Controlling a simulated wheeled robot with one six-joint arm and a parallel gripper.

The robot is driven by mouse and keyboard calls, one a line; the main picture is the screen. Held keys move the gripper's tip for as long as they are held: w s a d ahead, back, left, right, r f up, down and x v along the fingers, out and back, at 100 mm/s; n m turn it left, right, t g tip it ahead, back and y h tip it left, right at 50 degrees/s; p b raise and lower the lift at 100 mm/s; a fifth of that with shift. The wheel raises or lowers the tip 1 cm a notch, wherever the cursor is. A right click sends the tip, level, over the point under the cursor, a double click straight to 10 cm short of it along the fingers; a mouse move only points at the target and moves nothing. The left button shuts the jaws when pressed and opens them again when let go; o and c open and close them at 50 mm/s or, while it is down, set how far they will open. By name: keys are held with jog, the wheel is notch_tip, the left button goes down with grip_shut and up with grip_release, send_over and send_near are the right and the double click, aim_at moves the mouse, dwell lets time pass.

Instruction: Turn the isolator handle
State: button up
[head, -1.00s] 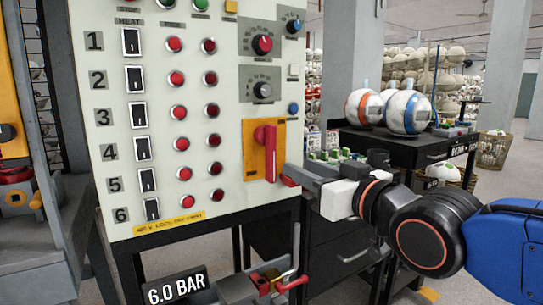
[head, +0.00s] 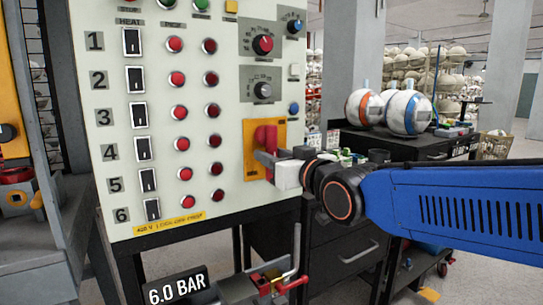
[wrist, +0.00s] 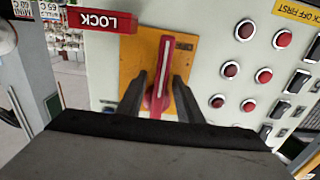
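The isolator handle (head: 265,135) is a red lever standing upright on a yellow-orange plate (head: 249,148), at the lower right of the pale control panel. In the wrist view the red handle (wrist: 159,75) with its white stripe lies between the two dark fingers of my gripper (wrist: 160,92). The fingers are apart, one on each side of the handle, and a little orange plate seems to show between finger and handle. In the head view my gripper (head: 264,160) reaches in from the right and hides the handle's lower part.
A red LOCK piece (wrist: 100,20) juts beside the plate in the wrist view. Red buttons (head: 181,143), black switches (head: 143,148) and knobs (head: 263,45) cover the panel. A black cabinet (head: 430,150) with balls stands behind my arm. A lever fixture (head: 285,280) is below.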

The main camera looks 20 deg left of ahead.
jog(key=shift+w+a, duration=0.2)
grip_shut()
